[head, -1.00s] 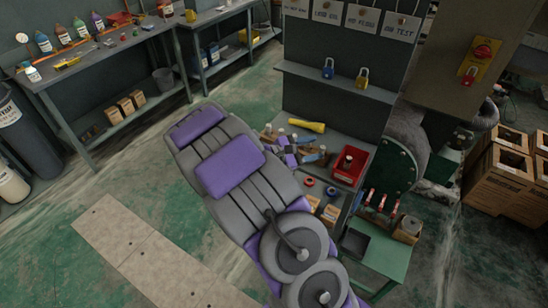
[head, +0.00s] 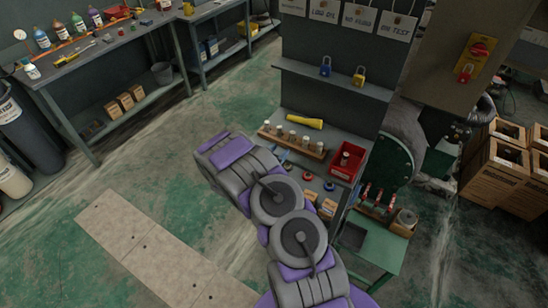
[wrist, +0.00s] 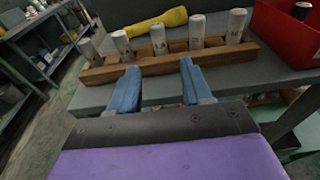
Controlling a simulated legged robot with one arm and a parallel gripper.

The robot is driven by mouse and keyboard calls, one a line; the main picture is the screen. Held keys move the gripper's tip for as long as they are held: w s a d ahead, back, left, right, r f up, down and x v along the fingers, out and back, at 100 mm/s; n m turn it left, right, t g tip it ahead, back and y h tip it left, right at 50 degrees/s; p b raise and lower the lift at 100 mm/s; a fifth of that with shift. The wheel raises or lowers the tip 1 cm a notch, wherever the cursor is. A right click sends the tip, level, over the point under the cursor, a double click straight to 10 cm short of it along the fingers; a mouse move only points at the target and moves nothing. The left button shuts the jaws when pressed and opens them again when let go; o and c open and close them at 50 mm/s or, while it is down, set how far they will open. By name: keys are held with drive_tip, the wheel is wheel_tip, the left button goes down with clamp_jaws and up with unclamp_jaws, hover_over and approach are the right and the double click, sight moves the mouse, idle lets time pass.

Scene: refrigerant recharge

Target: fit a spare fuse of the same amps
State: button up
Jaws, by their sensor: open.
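A wooden rack (head: 310,151) stands on the grey shelf, holding a row of several pale cylindrical fuses (head: 292,137) upright. In the wrist view the rack (wrist: 165,64) spans the upper middle, and its fuses (wrist: 158,40) carry small dark markings too small to read. My gripper (wrist: 160,82) is open and empty, its two blue fingers pointing at the rack's front, with the fuses beyond the fingertips. A red bin (head: 361,165) right of the rack holds a dark-topped cylinder (head: 346,158), also partly seen in the wrist view (wrist: 301,10).
A yellow torch-like object (head: 304,122) lies behind the rack. Red and blue rings (head: 307,177) and small boxes (head: 327,207) sit below it. Red-handled parts (head: 377,195) stand at a green bench (head: 385,246). A shelf above carries blue and yellow padlocks (head: 359,76).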

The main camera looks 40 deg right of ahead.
sight(291, 136)
drive_tip(key=x, duration=0.3)
drive_tip(key=r+b+x, duration=0.1)
drive_tip(key=x, duration=0.2)
drive_tip(key=b+x, duration=0.1)
drive_tip(key=x, duration=0.2)
drive_tip(key=shift+w+d+r, duration=0.15)
drive_tip(key=shift+r, duration=0.1)
drive_tip(key=shift+c, duration=0.3)
clamp_jaws()
drive_tip(key=shift+r, duration=0.2)
drive_tip(key=shift+r, duration=1.35)
